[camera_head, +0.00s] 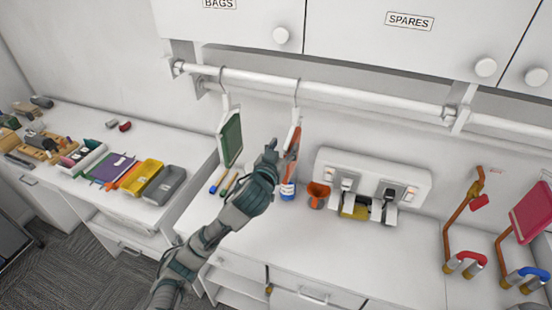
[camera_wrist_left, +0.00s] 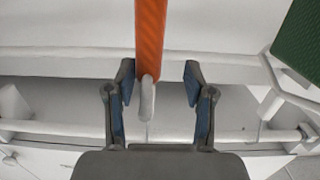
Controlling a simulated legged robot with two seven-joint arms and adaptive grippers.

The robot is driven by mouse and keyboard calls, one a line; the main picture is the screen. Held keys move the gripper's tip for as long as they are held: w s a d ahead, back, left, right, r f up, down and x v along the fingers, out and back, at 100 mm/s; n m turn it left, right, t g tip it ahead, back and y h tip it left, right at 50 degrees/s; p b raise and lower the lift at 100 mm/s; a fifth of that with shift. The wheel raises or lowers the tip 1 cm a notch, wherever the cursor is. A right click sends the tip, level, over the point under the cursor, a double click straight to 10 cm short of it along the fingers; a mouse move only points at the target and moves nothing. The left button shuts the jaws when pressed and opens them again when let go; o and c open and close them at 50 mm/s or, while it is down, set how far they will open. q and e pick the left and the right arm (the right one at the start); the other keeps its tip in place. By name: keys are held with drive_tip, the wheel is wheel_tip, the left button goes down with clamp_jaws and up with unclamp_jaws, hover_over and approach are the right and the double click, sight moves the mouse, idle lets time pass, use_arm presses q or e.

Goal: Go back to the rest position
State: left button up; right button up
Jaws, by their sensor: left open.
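My left gripper (camera_head: 271,153) is raised above the counter, beside an orange hanging item (camera_head: 293,142) on the rail. In the left wrist view the gripper (camera_wrist_left: 158,85) is open, with its two blue-padded fingers apart. The lower end of the orange item (camera_wrist_left: 150,38) and a pale hook lie between the fingers in the picture. I see clear gaps on both sides, and I cannot tell the depth between them. My right gripper is not in view.
A green board (camera_head: 231,140) hangs left of the gripper from the white rail (camera_head: 330,90). The front middle counter is clear.

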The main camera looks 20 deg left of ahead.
use_arm(q)
drive_tip(key=s+r, duration=0.1)
drive_tip(key=s, duration=0.8)
drive_tip(key=s+f+g, duration=0.3)
drive_tip(key=s+f, duration=0.1)
drive_tip(key=f, duration=0.9)
drive_tip(key=s+f+g, duration=0.3)
drive_tip(key=f+g, duration=0.1)
drive_tip(key=f, duration=0.9)
drive_tip(key=s+a+f+m+g, duration=0.25)
drive_tip(key=s+f+g, duration=0.45)
drive_tip(key=s+f, duration=1.35)
drive_tip(key=s+f+g+b, duration=0.1)
drive_tip(key=s+f, duration=0.2)
drive_tip(key=f, duration=1.2)
drive_tip(key=s+f, duration=0.3)
drive_tip(key=f, duration=1.2)
drive_tip(key=s+a+f+g, duration=0.1)
drive_tip(key=s+a+f, duration=0.2)
drive_tip(key=s+f, duration=0.9)
drive_tip(key=s, duration=0.3)
drive_tip(key=shift+f+y, duration=0.2)
drive_tip(key=shift+y, duration=0.2)
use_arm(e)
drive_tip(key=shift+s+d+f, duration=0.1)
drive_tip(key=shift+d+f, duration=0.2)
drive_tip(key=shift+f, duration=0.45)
